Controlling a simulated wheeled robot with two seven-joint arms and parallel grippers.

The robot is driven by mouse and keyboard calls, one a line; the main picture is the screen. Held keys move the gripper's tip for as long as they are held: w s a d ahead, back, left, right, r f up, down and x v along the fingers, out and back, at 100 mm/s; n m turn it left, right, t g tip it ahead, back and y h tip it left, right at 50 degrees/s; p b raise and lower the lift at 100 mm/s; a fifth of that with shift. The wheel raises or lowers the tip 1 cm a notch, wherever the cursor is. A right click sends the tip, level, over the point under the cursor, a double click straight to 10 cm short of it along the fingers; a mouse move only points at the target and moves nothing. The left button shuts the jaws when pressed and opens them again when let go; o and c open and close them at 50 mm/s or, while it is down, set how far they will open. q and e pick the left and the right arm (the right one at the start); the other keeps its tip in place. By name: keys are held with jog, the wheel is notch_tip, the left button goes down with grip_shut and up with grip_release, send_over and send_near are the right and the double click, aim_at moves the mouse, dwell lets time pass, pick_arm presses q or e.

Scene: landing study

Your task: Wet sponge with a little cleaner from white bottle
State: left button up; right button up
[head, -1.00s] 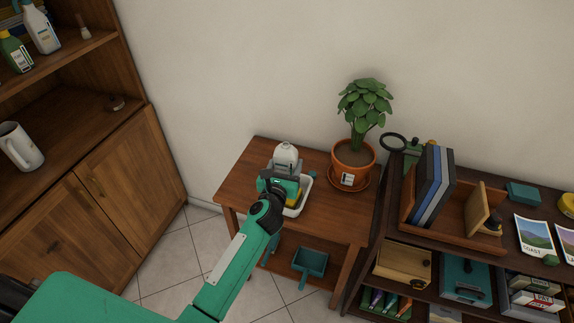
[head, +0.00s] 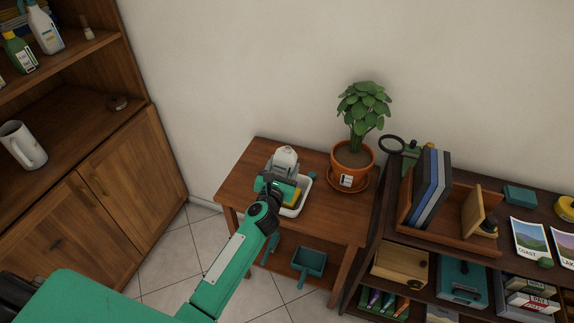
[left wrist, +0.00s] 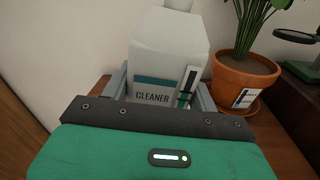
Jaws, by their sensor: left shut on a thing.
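The white cleaner bottle (head: 285,158) is above the small wooden table, tilted a little in the head view. Its label reads CLEANER in the left wrist view (left wrist: 152,97). My left gripper (head: 279,177) is shut on the bottle, with a finger on each side of it. A yellow sponge (head: 297,196) shows partly beside the gripper, in a white tray (head: 304,203) on the table. The gripper hides much of the sponge and tray. Whether any cleaner is coming out cannot be seen. My right gripper is not in view.
A potted plant (head: 352,160) in an orange pot stands on the table right of the tray. A shelf unit (head: 385,225) with books is at the right, and a wooden cabinet (head: 110,190) at the left. The table's front left is clear. A teal dustpan (head: 309,262) lies on the lower shelf.

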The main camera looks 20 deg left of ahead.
aim_at(274, 163)
pick_arm(q)
jog(key=shift+a+r+m+p, duration=0.3)
jog(key=shift+a+r+m, duration=0.05)
jog(key=shift+m, duration=0.15)
jog(key=shift+a+m+p, duration=0.55)
jog(key=shift+m+p, duration=0.05)
jog(key=shift+m, duration=0.2)
jog(key=shift+a+m+p, duration=0.45)
jog(key=shift+a+m, duration=0.15)
jog(key=shift+m, duration=0.4)
jog(key=shift+s+a+f+m+p, duration=0.1)
jog(key=shift+a+m+p, duration=0.4)
jog(key=shift+m, duration=0.7)
jog(key=shift+a+f+m+b, duration=0.25)
jog(key=shift+f+m, duration=0.25)
jog(key=shift+m, duration=0.1)
jog(key=shift+a+f+m+b, duration=0.2)
jog(key=shift+f+m, duration=0.25)
jog(key=shift+m, duration=0.15)
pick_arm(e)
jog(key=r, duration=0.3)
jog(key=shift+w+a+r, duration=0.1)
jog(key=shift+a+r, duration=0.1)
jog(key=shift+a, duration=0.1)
pick_arm(q)
jog(key=shift+a+f+m, duration=0.1)
jog(key=shift+f+m, duration=0.05)
jog(key=shift+m, duration=0.15)
